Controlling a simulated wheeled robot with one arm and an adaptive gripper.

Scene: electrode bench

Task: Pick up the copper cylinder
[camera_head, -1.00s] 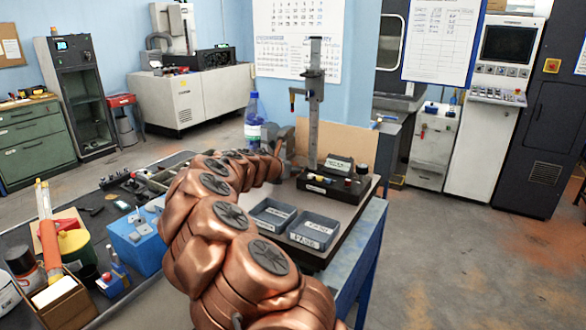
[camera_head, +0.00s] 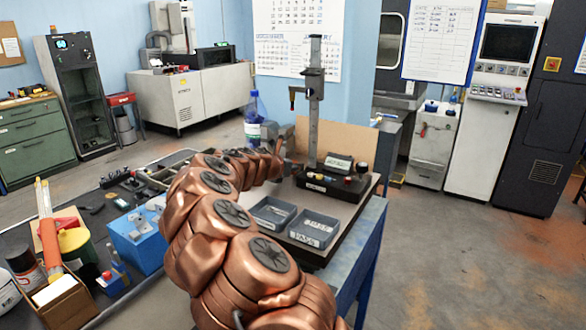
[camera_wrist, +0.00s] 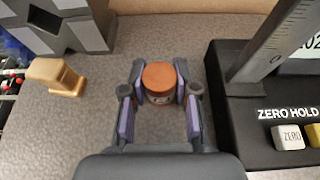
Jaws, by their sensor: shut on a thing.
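The copper cylinder (camera_wrist: 158,77) is in the wrist view, with an orange-brown flat top and a dark band with a pale mark on its side. It stands upright between the two fingers of my gripper (camera_wrist: 160,92), which is shut on it. The purple-grey finger pads lie on its left and right sides. Whether its base touches the grey surface cannot be told. In the head view my copper-coloured arm reaches over the bench, and the cylinder cannot be made out there.
A height gauge (camera_head: 315,105) stands close right of my gripper; its black base (camera_wrist: 262,132) shows in the wrist view. A brass-coloured piece (camera_wrist: 55,76) lies left. Two grey trays (camera_head: 272,213) (camera_head: 314,230) sit near the bench's front edge. A bottle (camera_head: 253,122) stands behind.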

